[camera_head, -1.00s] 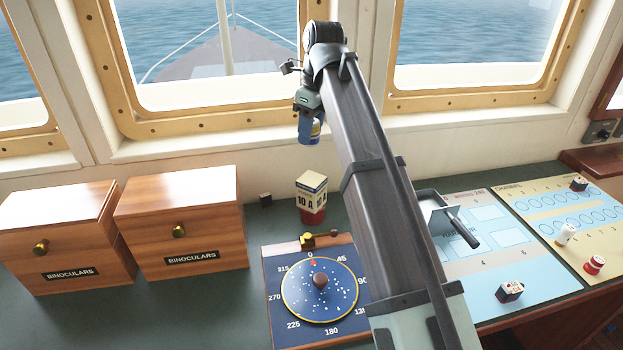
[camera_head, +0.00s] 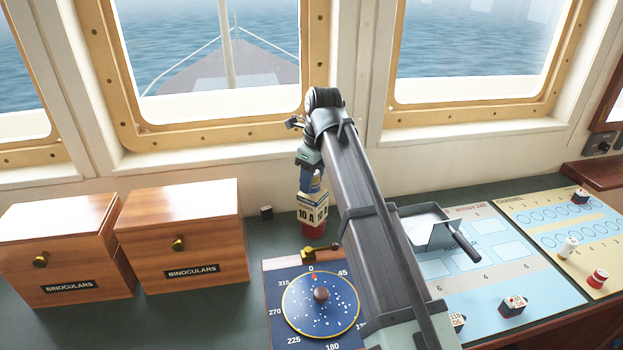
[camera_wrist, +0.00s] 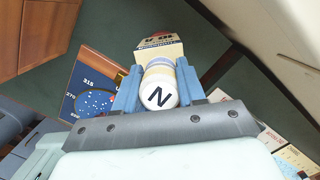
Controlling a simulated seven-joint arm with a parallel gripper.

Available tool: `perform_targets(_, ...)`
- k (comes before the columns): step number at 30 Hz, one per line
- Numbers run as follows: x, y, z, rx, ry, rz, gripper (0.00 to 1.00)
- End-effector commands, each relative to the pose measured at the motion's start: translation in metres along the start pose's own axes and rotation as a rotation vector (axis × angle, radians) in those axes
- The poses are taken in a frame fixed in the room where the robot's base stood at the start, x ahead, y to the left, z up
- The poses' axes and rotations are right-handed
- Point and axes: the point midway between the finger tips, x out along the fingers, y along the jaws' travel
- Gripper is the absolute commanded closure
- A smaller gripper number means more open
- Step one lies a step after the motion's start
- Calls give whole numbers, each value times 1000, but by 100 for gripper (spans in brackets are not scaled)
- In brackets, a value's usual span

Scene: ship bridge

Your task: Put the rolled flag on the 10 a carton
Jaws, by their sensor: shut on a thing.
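The 10 A carton (camera_head: 311,213) is a cream box with a dark top band, standing on a red item (camera_head: 313,231). In the head view, my gripper (camera_head: 312,180) is directly above the carton top. The carton shows just beyond the flag in the wrist view (camera_wrist: 160,48). I cannot tell whether flag and carton touch.
Two wooden binocular boxes (camera_head: 185,229) stand left. A small black block (camera_head: 266,212) sits left of the carton. A blue compass dial board (camera_head: 320,303) with a brass piece (camera_head: 320,252) lies in front. A metal scoop-like tray (camera_head: 428,228) and charts lie right.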

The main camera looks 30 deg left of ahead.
Motion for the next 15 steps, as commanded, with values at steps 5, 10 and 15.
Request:
perform_targets(5,1,0,0,0,-1,-1,89)
perform_targets(10,3,0,0,0,0,-1,89)
perform_targets(15,4,0,0,0,-1,-1,51)
